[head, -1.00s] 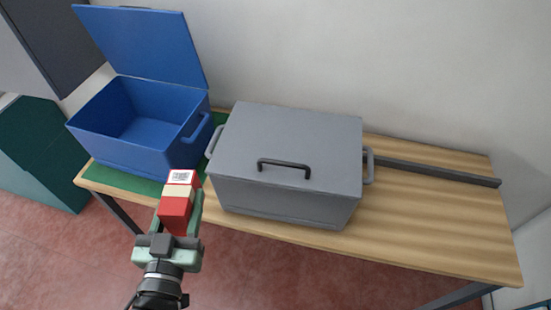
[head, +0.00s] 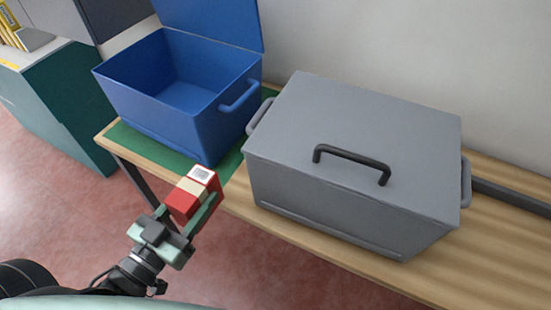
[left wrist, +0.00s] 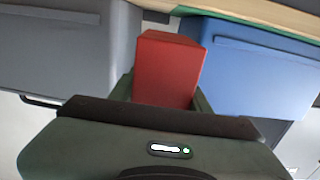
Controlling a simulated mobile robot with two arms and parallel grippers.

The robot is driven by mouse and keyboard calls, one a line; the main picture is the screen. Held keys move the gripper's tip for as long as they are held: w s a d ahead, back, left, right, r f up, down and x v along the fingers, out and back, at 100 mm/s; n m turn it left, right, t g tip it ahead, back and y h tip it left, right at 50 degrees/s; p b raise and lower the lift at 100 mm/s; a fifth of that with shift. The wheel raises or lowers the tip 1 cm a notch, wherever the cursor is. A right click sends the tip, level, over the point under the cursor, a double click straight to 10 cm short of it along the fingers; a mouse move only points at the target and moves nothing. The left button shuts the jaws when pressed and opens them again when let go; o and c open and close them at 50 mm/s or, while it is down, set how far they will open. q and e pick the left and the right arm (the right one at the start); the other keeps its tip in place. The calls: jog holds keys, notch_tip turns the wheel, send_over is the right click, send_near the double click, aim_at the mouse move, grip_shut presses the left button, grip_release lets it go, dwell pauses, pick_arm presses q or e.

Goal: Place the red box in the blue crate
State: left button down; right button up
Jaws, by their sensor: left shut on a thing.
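The red box (head: 183,203) has a pale band and a white label on its end. My left gripper (head: 196,200) is shut on it and holds it in front of the table's front edge, short of the crate. The red box also shows between the fingers in the left wrist view (left wrist: 168,70). The blue crate (head: 205,125) stands on the table's left part with its lid raised at the back. Its visible inside is empty. The crate also shows in the left wrist view (left wrist: 258,75). My right gripper is not in view.
A grey lidded box (head: 340,200) with a black handle stands right of the crate, its lid closed. A green mat (head: 130,140) lies under the crate. The wooden table (head: 490,265) is bare at the right. A teal cabinet (head: 60,110) stands at the left.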

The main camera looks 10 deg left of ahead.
pick_arm(q)
jog(key=p+x, duration=0.2)
jog(key=x, duration=1.5)
jog(key=shift+w+r+p, duration=0.1)
jog(key=shift+w+p, duration=0.25)
jog(key=shift+p, duration=0.05)
jog(key=shift+f+b, duration=0.3)
jog(key=shift+f, duration=1.45)
jog(key=shift+f, duration=0.15)
jog(key=c, duration=0.7)
grip_release()
